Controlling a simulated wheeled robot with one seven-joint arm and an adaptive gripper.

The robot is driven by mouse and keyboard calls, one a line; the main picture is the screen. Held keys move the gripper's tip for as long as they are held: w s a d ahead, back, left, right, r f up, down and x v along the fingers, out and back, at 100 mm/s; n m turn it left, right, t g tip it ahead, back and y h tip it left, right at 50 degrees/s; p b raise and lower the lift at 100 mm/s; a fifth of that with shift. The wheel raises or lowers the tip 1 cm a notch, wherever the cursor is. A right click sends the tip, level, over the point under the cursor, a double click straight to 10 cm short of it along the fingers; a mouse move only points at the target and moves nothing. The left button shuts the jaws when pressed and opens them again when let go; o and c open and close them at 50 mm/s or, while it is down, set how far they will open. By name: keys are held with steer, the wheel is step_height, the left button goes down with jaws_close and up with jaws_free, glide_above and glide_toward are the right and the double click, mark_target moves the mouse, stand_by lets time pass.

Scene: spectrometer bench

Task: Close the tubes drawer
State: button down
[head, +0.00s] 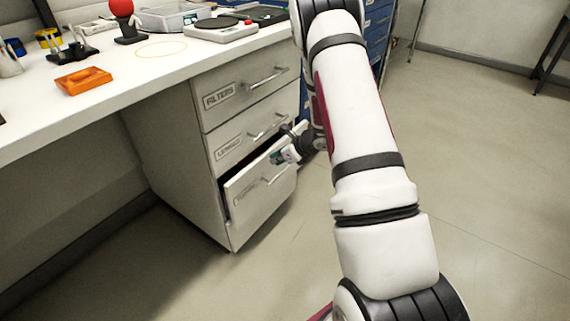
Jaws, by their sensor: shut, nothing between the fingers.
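The drawer unit stands under the white bench. Its lowest drawer (258,198) sticks out a little, with a dark gap along its top and left edge. Its label is too blurred to read. The drawer above, labelled LENSES (228,146), and the top drawer, labelled FILTERS (219,95), look flush. My gripper (282,157) is at the top edge of the lowest drawer, near its handle (277,175), and is shut with nothing held. I cannot tell whether it touches the drawer front. My arm hides the area to the right of the gripper.
On the white bench top (110,70) are an orange tray (84,81), a red ball on a dark stand (121,8) and a balance (222,30). A blue cabinet (377,30) stands behind my arm. The floor in front of the drawers is clear.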

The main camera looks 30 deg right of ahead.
steer(key=shift+w+a, duration=0.1)
steer(key=shift+w, duration=0.15)
